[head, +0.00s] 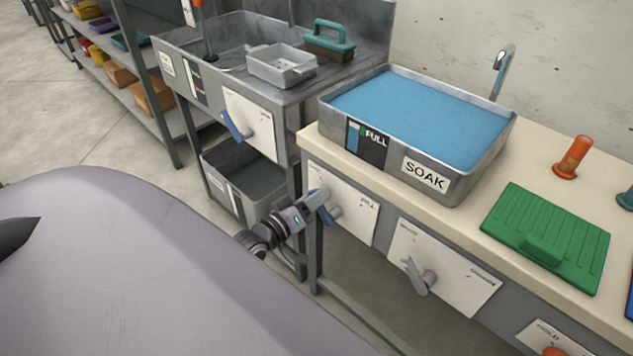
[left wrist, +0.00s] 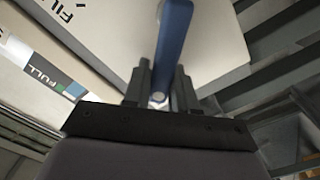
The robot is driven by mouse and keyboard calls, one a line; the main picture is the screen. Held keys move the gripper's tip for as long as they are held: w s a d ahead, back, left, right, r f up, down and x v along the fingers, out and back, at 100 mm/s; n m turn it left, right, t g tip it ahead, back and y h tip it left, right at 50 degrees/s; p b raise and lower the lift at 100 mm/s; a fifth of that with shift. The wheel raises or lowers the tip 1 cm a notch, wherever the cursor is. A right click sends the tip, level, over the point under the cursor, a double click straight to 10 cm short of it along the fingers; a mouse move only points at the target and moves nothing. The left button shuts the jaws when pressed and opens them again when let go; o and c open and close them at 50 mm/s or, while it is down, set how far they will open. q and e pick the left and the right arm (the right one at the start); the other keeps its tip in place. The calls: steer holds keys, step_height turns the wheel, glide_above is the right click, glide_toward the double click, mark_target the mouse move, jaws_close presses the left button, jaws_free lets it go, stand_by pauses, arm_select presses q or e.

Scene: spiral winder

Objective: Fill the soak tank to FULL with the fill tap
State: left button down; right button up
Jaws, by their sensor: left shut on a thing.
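The grey metal soak tank (head: 483,168), labelled SOAK, stands on the bench and holds blue water high up near its rim. Its front gauge (head: 367,145) has a FULL mark and also shows in the left wrist view (left wrist: 50,78). The fill tap's white plate (head: 356,215) is on the bench front below the tank. My left gripper (head: 318,200) is shut on the tap's blue lever (left wrist: 172,45), which sits between the fingers in the left wrist view. The fingers partly hide the lever in the head view. My right gripper is not in view.
A second grey lever (head: 418,277) is on a plate to the right.

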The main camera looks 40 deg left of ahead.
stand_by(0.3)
arm_select(q)
steer(key=c, duration=1)
jaws_free()
steer(key=s, duration=0.7)
steer(key=shift+a+p, duration=0.35)
steer(key=shift+p, duration=0.1)
